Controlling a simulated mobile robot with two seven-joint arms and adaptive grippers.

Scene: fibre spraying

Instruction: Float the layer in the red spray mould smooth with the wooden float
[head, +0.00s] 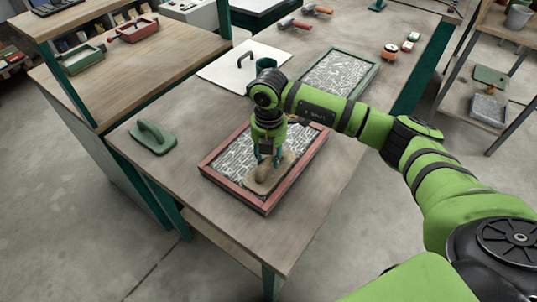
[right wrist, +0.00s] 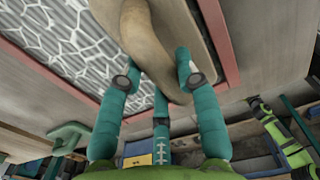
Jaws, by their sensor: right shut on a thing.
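The red spray mould (head: 212,178) lies on the near part of the table with a grey-white veined layer (head: 238,157) in it; the layer also shows in the right wrist view (right wrist: 62,38). My right gripper (head: 265,160) is shut on the handle of the wooden float (head: 262,187), which is over the near part of the layer, inside the frame. In the right wrist view the teal fingers (right wrist: 157,80) close around the float's curved handle (right wrist: 145,35). Whether the float touches the layer is unclear.
A green float (head: 153,137) stands on the table left of the mould. A green mould (head: 368,80) with a similar layer lies beyond my arm. A white board (head: 225,72) with a dark handle and a green cup (head: 265,64) are behind. Bare tabletop lies right of the red mould.

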